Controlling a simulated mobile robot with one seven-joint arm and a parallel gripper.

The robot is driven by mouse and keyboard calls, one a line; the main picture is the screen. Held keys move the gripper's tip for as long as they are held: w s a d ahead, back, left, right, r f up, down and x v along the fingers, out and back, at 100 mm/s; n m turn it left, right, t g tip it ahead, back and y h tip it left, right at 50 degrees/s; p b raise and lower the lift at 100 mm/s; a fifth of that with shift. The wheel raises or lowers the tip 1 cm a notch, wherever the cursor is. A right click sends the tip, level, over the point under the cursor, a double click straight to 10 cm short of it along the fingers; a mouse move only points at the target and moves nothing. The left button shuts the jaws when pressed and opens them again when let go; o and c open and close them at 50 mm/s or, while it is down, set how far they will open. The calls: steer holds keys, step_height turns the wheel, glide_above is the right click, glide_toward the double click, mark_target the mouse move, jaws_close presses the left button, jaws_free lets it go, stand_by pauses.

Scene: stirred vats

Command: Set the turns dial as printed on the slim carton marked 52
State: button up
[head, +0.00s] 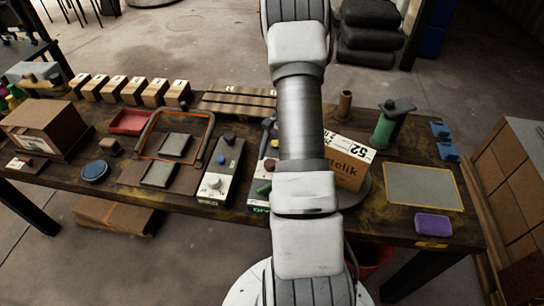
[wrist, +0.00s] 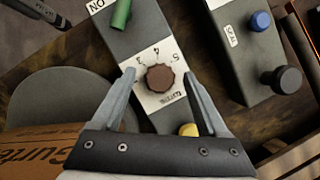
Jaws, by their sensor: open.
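The turns dial, a dark reddish-brown ribbed knob (wrist: 159,78), sits on a white plate with small numbers around it in the wrist view. I cannot tell which number it points to. My gripper (wrist: 158,74) is open, one finger on each side of the dial, not visibly touching it. In the head view my arm hides the gripper and the dial. The carton marked 52 (head: 347,176) is brown with a white label, standing right of my arm on a dark round stand (head: 358,196). No turns value on it is readable.
The dial's panel also carries a green handle (wrist: 121,14) and a yellow button (wrist: 189,130). A second panel beside it has a blue button (wrist: 261,20) and a black knob (wrist: 287,79). A green cylinder (head: 384,132) stands right of the carton.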

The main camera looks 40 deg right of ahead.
steer(key=s+p+v, duration=0.1)
steer(key=v, duration=1.6)
steer(key=shift+w+r+p, duration=0.3)
steer(key=shift+w+p, duration=0.05)
steer(key=shift+w, duration=0.15)
steer(key=s+a+r+n+t+h+p, duration=0.1)
steer(key=s+a+r+n+t+h, duration=0.15)
steer(key=a+r+n, duration=1)
steer(key=s+a+r+n+t+h, duration=0.1)
steer(key=s+a+r+n+t, duration=0.1)
steer(key=s+a, duration=0.4)
steer(key=s+a+r+n+t+h, duration=0.1)
steer(key=s+a, duration=0.5)
steer(key=a, duration=0.6)
steer(key=shift+a+r+n+t+p, duration=0.35)
steer(key=shift+r+n+p, duration=0.1)
steer(key=shift+r, duration=0.8)
